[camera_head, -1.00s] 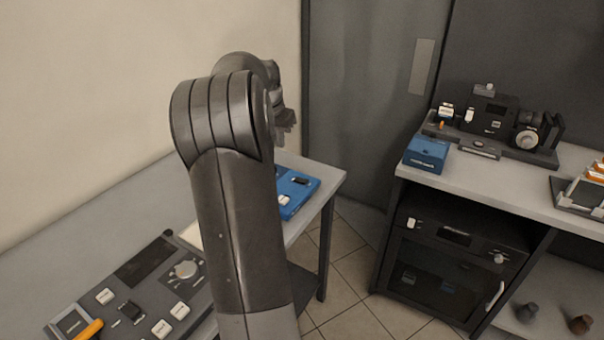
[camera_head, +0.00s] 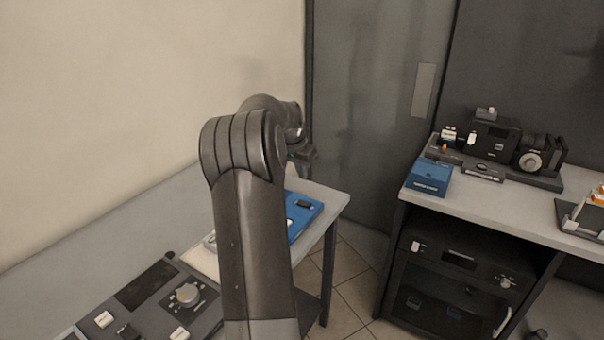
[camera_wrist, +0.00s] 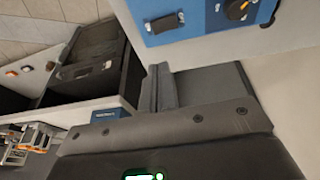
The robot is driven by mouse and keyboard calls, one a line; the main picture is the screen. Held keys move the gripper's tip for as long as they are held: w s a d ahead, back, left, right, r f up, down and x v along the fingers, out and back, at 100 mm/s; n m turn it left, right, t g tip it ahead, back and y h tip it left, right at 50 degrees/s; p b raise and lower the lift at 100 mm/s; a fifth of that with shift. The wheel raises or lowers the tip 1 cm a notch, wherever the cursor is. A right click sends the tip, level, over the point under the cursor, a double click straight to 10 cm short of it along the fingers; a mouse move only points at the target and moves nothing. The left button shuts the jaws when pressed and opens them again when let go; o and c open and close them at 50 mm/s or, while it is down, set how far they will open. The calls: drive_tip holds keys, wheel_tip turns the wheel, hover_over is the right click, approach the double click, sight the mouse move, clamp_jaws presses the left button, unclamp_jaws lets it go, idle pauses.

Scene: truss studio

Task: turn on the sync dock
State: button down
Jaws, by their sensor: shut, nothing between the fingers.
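A blue panel (camera_head: 298,226) lies at the far end of the left table, partly hidden by my arm, with a black switch (camera_head: 303,203) on it. In the wrist view the blue panel (camera_wrist: 205,32) fills the top, with a black rocker switch (camera_wrist: 166,22) and a dial with an orange mark (camera_wrist: 237,9). No label on it is readable, so I cannot tell whether it is the sync dock. My gripper (camera_head: 306,157) is shut and empty, above the far end of that table. In the wrist view its fingers (camera_wrist: 160,88) appear below the panel, apart from the switch.
A dark control panel (camera_head: 150,282) with a round knob (camera_head: 187,294) lies on the near left table. The right bench (camera_head: 480,208) carries a blue box (camera_head: 428,178) and a black device (camera_head: 492,138). A dark cabinet (camera_head: 450,270) stands beneath. Floor shows between the two.

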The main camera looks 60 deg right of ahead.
sight(309, 203)
drive_tip(key=x, duration=0.6)
drive_tip(key=a+x, duration=0.1)
drive_tip(key=x, duration=0.2)
drive_tip(key=shift+s+d+f, duration=0.1)
drive_tip(key=shift+d+f, duration=0.05)
drive_tip(key=shift+f, duration=0.75)
drive_tip(key=shift+s+f, duration=0.2)
drive_tip(key=shift+f, duration=0.1)
drive_tip(key=shift+w+r, duration=0.25)
drive_tip(key=shift+w, duration=0.6)
